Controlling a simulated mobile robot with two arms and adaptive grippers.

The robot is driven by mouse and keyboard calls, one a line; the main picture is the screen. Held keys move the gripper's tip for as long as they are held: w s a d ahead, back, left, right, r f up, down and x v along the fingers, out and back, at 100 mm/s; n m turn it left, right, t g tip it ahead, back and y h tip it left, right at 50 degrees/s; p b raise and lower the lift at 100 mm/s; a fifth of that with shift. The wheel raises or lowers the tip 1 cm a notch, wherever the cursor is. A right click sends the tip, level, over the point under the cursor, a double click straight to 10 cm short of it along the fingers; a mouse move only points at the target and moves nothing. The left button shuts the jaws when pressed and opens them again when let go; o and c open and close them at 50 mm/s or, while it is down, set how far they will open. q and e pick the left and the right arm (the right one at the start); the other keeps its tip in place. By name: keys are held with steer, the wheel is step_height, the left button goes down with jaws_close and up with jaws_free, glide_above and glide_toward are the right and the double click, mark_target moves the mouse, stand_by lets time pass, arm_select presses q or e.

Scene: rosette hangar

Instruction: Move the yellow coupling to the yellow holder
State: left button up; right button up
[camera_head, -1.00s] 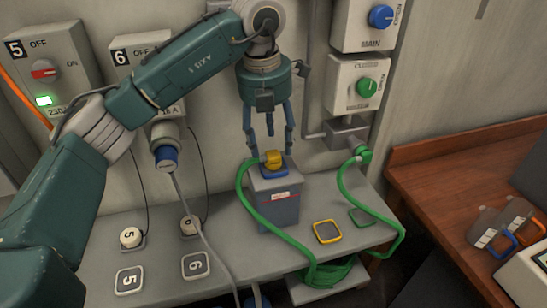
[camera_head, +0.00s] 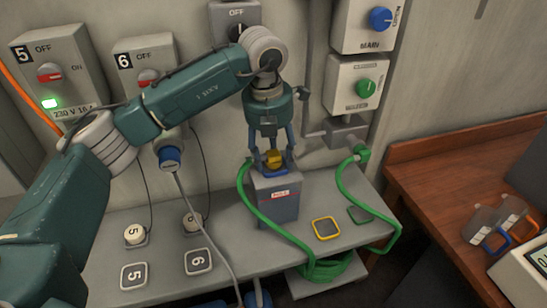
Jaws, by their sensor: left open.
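The yellow coupling (camera_head: 274,159) sits on top of a grey box (camera_head: 280,207) with a blue rim, and a green hose (camera_head: 262,212) runs from it. My left gripper (camera_head: 273,163) points down with its fingers open around the coupling; whether they touch it I cannot tell. A yellow square frame (camera_head: 326,229), which looks like the yellow holder, lies flat and empty on the grey bench to the right of the box. My right gripper is not in view.
A green square frame (camera_head: 361,214) lies beside the yellow one. Panels with switches line the wall above. A brown wooden table (camera_head: 440,190) stands at the right with tags on it.

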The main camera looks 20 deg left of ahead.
arm_select(q)
steer(key=c, duration=1.1)
steer(key=shift+r, duration=0.1)
steer(key=shift+w+r, duration=0.1)
steer(key=shift+r, duration=0.3)
step_height(320, 180, up, 10)
steer(key=shift+f+b, duration=0.25)
steer(key=shift+b, duration=0.9)
step_height(320, 180, up, 10)
glide_above(274, 152)
steer(key=shift+f, duration=0.2)
